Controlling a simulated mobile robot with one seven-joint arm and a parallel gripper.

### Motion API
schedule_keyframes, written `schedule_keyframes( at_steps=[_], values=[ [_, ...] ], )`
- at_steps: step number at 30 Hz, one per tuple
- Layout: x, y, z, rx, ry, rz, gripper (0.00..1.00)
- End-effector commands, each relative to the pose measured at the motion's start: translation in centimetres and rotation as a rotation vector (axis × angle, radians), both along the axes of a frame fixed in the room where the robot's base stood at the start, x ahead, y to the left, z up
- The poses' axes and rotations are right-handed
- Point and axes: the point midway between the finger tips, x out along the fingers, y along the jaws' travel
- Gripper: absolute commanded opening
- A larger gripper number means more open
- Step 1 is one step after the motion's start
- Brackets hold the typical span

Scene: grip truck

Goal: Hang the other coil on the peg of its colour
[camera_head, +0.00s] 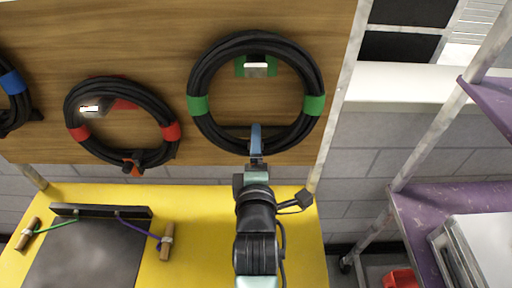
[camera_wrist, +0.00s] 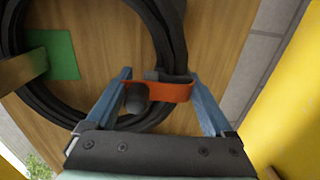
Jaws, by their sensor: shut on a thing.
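The black coil with green tape bands (camera_head: 313,105) is a large ring in front of the wooden board. It encircles the pale peg (camera_head: 256,70) on the green patch. My gripper (camera_head: 256,133) is at the bottom of this ring, shut on it. In the wrist view, an orange strap (camera_wrist: 170,92) on the coil (camera_wrist: 172,30) lies between my blue fingers. The peg (camera_wrist: 22,70) and green patch (camera_wrist: 62,55) show at left there; I cannot tell whether the coil's top rests on the peg. The red-banded coil (camera_head: 172,132) hangs around the peg (camera_head: 92,108) by the red patch.
A blue-banded coil (camera_head: 12,83) is cut off at the left edge. Below the board (camera_head: 150,40) is a yellow surface (camera_head: 200,210) with a dark panel (camera_head: 85,255) and corded wooden handles. A purple shelf (camera_head: 415,215) with metal posts stands at right.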

Motion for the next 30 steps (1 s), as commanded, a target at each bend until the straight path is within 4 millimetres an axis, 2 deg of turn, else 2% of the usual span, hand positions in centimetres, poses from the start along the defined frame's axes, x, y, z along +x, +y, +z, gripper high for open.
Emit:
schedule_keyframes(
  at_steps=[1,9,10,12,15,16,23,30],
  values=[
    [0.1,0.0,0.7,0.001,-0.017,0.0,0.0],
    [0.1,0.0,0.7,0.0,-0.017,0.0,0.0],
    [0.1,0.0,0.7,0.0,-0.017,0.0,0.88],
    [0.1,0.0,0.7,0.001,-0.016,0.0,1.0],
    [0.1,0.0,0.6,0.0,-0.014,0.0,1.0],
    [0.0,0.0,-0.2,0.0,0.005,0.0,1.0],
    [-1.0,0.0,-0.1,-0.001,0.002,0.001,1.0],
    [-4.8,0.0,0.3,-0.002,0.0,0.001,1.0]
  ],
)
